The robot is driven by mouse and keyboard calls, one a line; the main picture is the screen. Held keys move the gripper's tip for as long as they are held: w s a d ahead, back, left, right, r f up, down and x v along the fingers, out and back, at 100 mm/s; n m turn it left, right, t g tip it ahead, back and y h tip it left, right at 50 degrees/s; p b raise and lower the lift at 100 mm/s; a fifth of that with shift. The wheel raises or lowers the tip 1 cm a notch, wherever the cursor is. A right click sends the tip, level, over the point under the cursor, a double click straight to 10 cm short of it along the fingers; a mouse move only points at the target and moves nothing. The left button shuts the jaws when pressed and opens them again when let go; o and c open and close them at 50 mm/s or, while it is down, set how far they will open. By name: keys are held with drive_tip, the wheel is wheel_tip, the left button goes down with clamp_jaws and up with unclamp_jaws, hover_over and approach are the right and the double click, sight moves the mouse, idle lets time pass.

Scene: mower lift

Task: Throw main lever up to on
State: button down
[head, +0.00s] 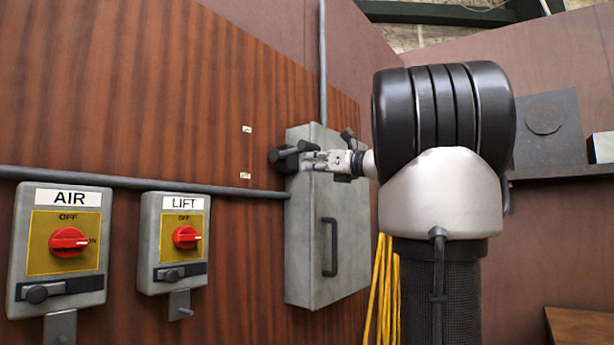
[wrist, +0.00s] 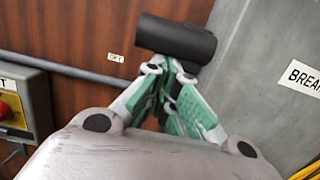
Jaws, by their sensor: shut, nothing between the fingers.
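The main lever is on the left side of a grey breaker box (head: 328,225), and its dark, thick grip (head: 284,158) sticks out near the box's upper left edge. In the wrist view the lever grip (wrist: 177,38) is a black cylinder just beyond my fingertips. My gripper (head: 308,160) is shut with nothing between its green-padded fingers (wrist: 168,68). Its tips are right at the grip; I cannot tell whether they touch it. Two small white labels (head: 246,129) (head: 245,175) sit on the wall left of the lever, one above and one below the grip's height.
An AIR switch box (head: 62,200) and a LIFT switch box (head: 182,204), each with a red knob, hang on the wood wall to the left. A grey conduit (head: 130,180) runs past them. Yellow cables (head: 380,290) hang beside the breaker box, which has a front handle (head: 330,247).

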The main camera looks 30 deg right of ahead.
wheel_tip(320, 180, up, 5)
drive_tip(key=g+h, duration=0.1)
drive_tip(key=g, duration=0.3)
drive_tip(key=shift+r+h, duration=0.1)
drive_tip(key=shift+h, duration=0.2)
drive_tip(key=shift+r, duration=0.7)
drive_tip(key=shift+r, duration=0.15)
